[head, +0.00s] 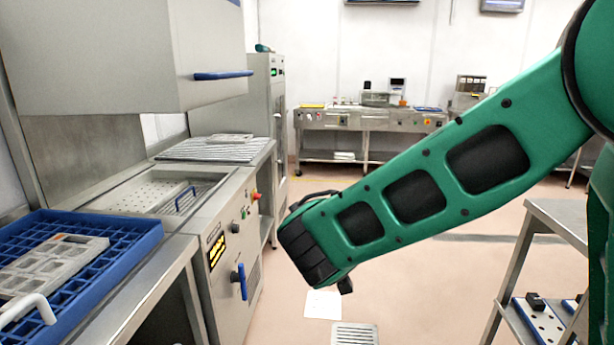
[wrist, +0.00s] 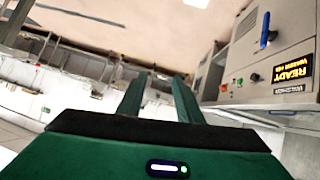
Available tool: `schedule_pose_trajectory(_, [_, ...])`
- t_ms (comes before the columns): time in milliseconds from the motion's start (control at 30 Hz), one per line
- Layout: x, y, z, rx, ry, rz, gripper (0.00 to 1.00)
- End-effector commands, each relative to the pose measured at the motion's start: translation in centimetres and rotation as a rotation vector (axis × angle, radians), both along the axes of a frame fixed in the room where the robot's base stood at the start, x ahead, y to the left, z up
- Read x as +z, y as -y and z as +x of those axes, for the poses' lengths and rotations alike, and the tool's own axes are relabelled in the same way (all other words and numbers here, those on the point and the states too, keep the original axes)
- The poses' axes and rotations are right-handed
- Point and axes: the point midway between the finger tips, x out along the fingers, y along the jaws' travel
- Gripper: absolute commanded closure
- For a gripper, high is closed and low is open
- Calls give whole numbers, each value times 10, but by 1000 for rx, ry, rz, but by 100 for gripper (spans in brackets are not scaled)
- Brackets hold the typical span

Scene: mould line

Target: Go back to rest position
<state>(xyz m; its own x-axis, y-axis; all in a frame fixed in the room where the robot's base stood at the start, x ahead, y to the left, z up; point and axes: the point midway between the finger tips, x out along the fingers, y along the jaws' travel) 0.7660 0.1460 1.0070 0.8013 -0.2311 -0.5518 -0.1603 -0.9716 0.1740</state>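My green arm reaches from the right edge across the head view and bends down near the middle. My gripper (wrist: 160,80) shows in the wrist view as two green fingers standing apart, with nothing between them. It is open and empty. In the head view the fingers are hidden behind the dark end of the arm link. The gripper is in free air over the aisle and touches nothing that I can see. The wrist view is turned roughly upside down and shows the machine front with a lit READY display (wrist: 292,69).
At left is a steel washing machine (head: 232,290) with its hood (head: 130,60) raised. Before it, a blue crate (head: 110,285) holds a grey mould (head: 50,265) on a bench. A steel rack (head: 560,215) stands right. A bench (head: 365,120) lies far back. A floor drain (head: 354,334) lies in the aisle.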

Motion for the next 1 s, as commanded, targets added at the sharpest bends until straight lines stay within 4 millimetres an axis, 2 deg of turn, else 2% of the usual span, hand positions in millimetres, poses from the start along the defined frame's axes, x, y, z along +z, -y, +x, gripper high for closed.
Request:
schedule_pose_trajectory(33, [1,37,-1,-56,-37,1,68])
schedule_pose_trajectory(133, [-3,101,-14,-150,-133,6,68])
schedule_pose_trajectory(200, [-6,145,-29,-212,-204,16,68])
schedule_pose_trajectory(267, [-9,180,-46,-263,-268,32,68])
schedule_pose_trajectory(300, [-11,201,-59,-294,-311,45,68])
schedule_pose_trajectory(400, [-17,247,-97,-361,-415,87,68])
schedule_pose_trajectory(500, [-21,284,-140,-415,-516,142,68])
schedule_pose_trajectory(600, [-26,309,-186,-452,-609,209,68])
schedule_pose_trajectory(700, [-29,324,-233,-474,-693,285,68])
schedule_pose_trajectory(800, [-31,329,-276,-478,-763,363,68])
schedule_pose_trajectory(900, [-33,328,-310,-469,-816,428,68])
schedule_pose_trajectory(1000, [-33,324,-332,-456,-847,474,68])
